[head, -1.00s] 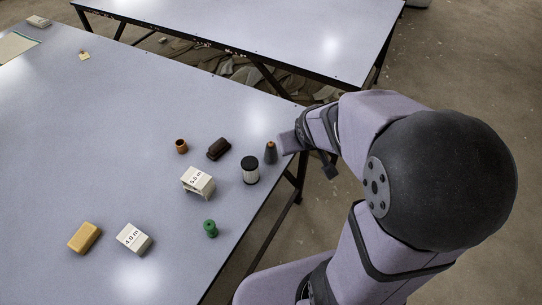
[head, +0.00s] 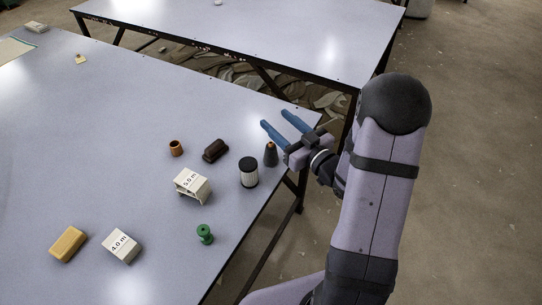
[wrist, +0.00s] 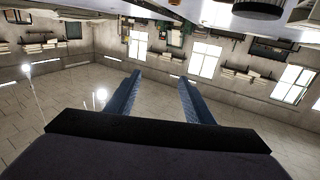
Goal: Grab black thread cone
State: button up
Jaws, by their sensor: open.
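The black thread cone (head: 270,155) stands upright near the right edge of the table, a dark cone with an orange-brown tip. My gripper (head: 274,118) is just behind and above it in the head view, with two blue fingers spread apart and pointing up-left. Nothing is between the fingers. The gripper does not visibly touch the cone. In the wrist view the open fingers (wrist: 160,78) point at the room, and a dark round object shows at the top edge; I cannot tell which object it is.
A black-topped white spool (head: 248,174) stands close left of the cone. A second table (head: 250,35) stands behind.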

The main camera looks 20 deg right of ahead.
aim_at(273, 146)
notch_tip(273, 146, down, 12)
jog(key=shift+r, duration=0.1)
jog(key=shift+x, duration=1.1)
jog(key=shift+w+a+r+p, duration=0.15)
jog(key=shift+w+a+p, duration=0.15)
jog(key=shift+p, duration=0.2)
jog(key=p+x, duration=0.1)
jog(key=x, duration=0.2)
jog(key=shift+r, duration=0.2)
jog(key=shift+w+a+f, duration=0.1)
jog(key=shift+w+a, duration=0.1)
jog(key=shift+w, duration=0.45)
jog(key=shift+c, duration=0.3)
grip_shut()
